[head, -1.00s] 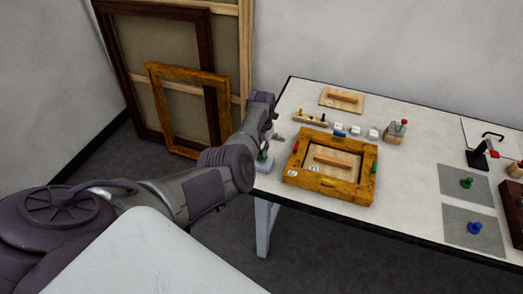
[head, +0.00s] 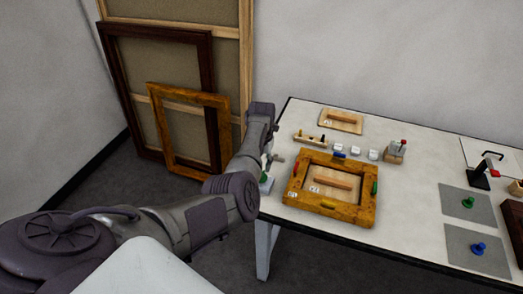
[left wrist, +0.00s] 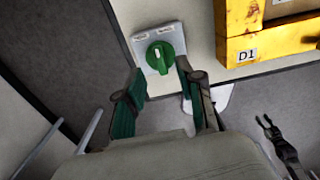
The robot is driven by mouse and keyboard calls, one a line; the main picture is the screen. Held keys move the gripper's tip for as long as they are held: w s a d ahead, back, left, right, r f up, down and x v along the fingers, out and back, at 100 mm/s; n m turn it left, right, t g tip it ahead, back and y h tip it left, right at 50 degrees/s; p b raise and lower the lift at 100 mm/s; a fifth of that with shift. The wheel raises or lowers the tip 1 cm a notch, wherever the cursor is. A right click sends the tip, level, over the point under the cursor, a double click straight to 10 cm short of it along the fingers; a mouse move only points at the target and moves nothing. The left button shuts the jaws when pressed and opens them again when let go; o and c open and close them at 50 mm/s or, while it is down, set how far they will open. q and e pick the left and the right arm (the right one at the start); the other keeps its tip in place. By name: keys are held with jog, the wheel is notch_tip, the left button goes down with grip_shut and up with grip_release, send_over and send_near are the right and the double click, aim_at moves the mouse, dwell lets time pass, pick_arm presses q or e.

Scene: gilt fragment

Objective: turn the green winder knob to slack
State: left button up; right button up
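The green winder knob (left wrist: 160,57) sits on a small pale labelled plate (left wrist: 142,43) at the table edge; its bar stands nearly upright in the left wrist view. My left gripper (left wrist: 158,88) is open, its two green-padded fingers apart. The knob lies just beyond and between the fingertips in that view; I see no clear contact. In the head view my left gripper (head: 270,158) is over the table's left end, and the knob is mostly hidden behind it. A dark two-pronged part, likely my right gripper (left wrist: 265,121), hangs at the lower right of the left wrist view.
A gilt frame (head: 301,172) with a wooden block inside lies right of the knob. Behind are a wooden float (head: 341,121), a peg rack (head: 312,138) and small white blocks (head: 356,153). Grey mats (head: 462,203) with green and blue knobs lie right. Picture frames (head: 160,90) lean at the wall.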

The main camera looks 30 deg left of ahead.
pick_arm(q)
notch_tip(320, 180, up, 8)
dwell(0.7)
